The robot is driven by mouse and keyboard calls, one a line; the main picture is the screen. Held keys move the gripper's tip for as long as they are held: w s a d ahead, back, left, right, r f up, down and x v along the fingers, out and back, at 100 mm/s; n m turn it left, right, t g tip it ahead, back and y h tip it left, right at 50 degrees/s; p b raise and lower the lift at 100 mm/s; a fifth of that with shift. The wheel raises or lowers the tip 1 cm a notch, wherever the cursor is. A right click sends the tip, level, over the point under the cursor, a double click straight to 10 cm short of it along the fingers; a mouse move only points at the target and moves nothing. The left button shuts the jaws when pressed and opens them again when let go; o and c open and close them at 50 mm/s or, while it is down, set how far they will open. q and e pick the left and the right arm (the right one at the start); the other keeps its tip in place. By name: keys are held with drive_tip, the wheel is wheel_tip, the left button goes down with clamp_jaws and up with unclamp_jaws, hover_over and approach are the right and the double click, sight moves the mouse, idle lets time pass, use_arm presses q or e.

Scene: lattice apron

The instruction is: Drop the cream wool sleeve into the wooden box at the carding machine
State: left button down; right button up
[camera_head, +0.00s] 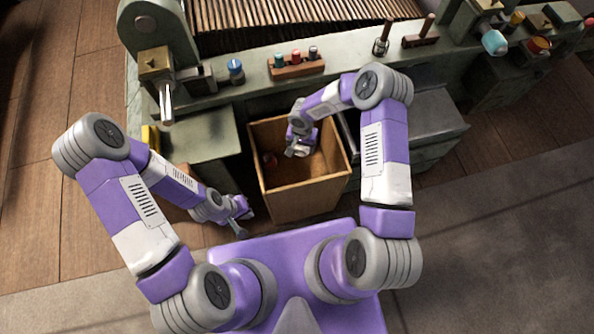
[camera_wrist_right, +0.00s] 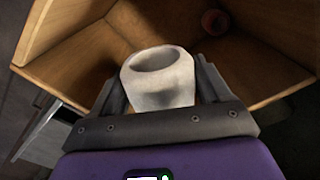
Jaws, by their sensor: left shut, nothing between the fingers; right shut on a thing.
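The cream wool sleeve (camera_wrist_right: 160,82) is a short open-topped tube between the fingers of my right gripper (camera_wrist_right: 152,95) in the right wrist view. In the head view my right gripper (camera_head: 298,149) is inside the opening of the wooden box (camera_head: 308,194), near its back, with the sleeve partly visible at its tip. The box stands open in front of the carding machine (camera_head: 350,75). The sleeve is held above the box floor. My left gripper (camera_head: 240,228) is shut and empty, outside the box to its left.
A small red thing lies inside the box (camera_head: 270,159) and shows in the right wrist view (camera_wrist_right: 215,22). A rack of coloured spools (camera_head: 297,66) and a blue-capped item (camera_head: 235,70) stand on the machine's ledge. Open floor (camera_head: 480,230) lies to the right.

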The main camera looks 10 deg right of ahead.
wheel_tip(320, 180, down, 2)
drive_tip(key=shift+f+b, duration=0.2)
drive_tip(key=shift+b, duration=0.25)
drive_tip(key=o, duration=0.8)
drive_tip(key=shift+r+p, duration=1.1)
drive_tip(key=shift+r, duration=2.75)
drive_tip(key=s+a+y, duration=0.1)
drive_tip(key=s+a, duration=0.1)
drive_tip(key=s, duration=0.2)
drive_tip(key=s+a+n+y, duration=0.1)
drive_tip(key=s+a+y, duration=0.1)
drive_tip(key=s, duration=0.2)
drive_tip(key=s+a+f+n+g+y, duration=0.1)
drive_tip(key=s+a, duration=0.1)
drive_tip(key=s, duration=0.2)
drive_tip(key=shift+s+f+p, duration=0.1)
drive_tip(key=shift+s+p, duration=0.15)
drive_tip(key=shift+p, duration=0.15)
drive_tip(key=shift+n+t, duration=0.5)
drive_tip(key=shift+t, duration=0.3)
drive_tip(key=s, duration=0.2)
drive_tip(key=s+d, duration=0.1)
drive_tip(key=s, duration=0.2)
drive_tip(key=s+d, duration=0.1)
drive_tip(key=s, duration=0.2)
drive_tip(key=shift+d+r, duration=0.25)
drive_tip(key=shift+w, duration=0.1)
drive_tip(key=shift+c, duration=0.6)
